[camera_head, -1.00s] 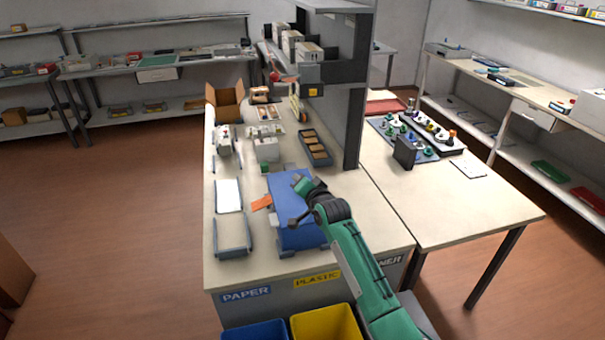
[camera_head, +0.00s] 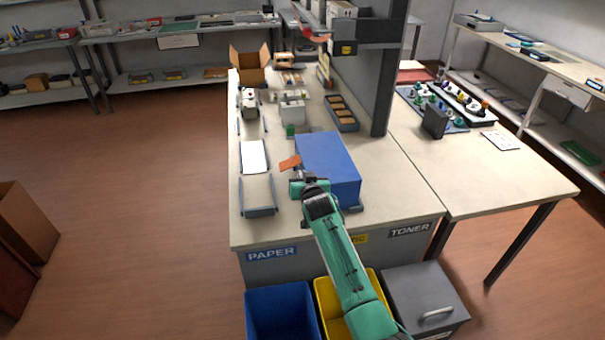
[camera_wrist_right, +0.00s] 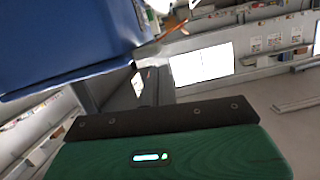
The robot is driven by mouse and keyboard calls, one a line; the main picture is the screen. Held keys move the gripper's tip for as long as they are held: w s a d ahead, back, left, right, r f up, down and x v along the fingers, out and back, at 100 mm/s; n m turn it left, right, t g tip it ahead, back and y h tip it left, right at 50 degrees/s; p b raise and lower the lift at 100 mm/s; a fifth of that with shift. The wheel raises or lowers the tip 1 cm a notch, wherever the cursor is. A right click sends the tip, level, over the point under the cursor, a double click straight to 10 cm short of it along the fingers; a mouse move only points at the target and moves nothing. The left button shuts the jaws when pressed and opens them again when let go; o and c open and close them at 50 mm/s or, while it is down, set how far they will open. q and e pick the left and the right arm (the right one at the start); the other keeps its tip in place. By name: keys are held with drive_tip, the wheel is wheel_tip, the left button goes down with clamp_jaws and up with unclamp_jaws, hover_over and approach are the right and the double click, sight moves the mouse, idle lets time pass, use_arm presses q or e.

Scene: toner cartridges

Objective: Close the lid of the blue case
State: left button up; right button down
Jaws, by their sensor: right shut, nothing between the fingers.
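The blue case (camera_head: 330,158) stands on the near part of the long table, with its broad blue top facing up. It looks closed, but I cannot tell whether the lid sits fully flush. My right gripper (camera_head: 297,187) is shut and empty at the near left side of the case. My forearm hides part of the case's near side. In the right wrist view the case (camera_wrist_right: 60,38) fills the upper left, close to my gripper. Contact between them is not clear. My left gripper is not in view.
An orange piece (camera_head: 290,163) lies left of the case. A white sheet (camera_head: 254,156) and a grey frame-like holder (camera_head: 258,209) lie further left. A dark shelf upright (camera_head: 391,80) stands behind right. Blue (camera_head: 280,310) and yellow (camera_head: 322,296) bins stand below the table's near edge.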

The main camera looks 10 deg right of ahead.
drive_tip(key=shift+f, duration=0.6)
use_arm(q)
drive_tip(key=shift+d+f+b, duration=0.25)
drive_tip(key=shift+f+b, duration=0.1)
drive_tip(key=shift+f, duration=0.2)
use_arm(e)
drive_tip(key=shift+a+f, duration=0.15)
drive_tip(key=shift+f, duration=0.1)
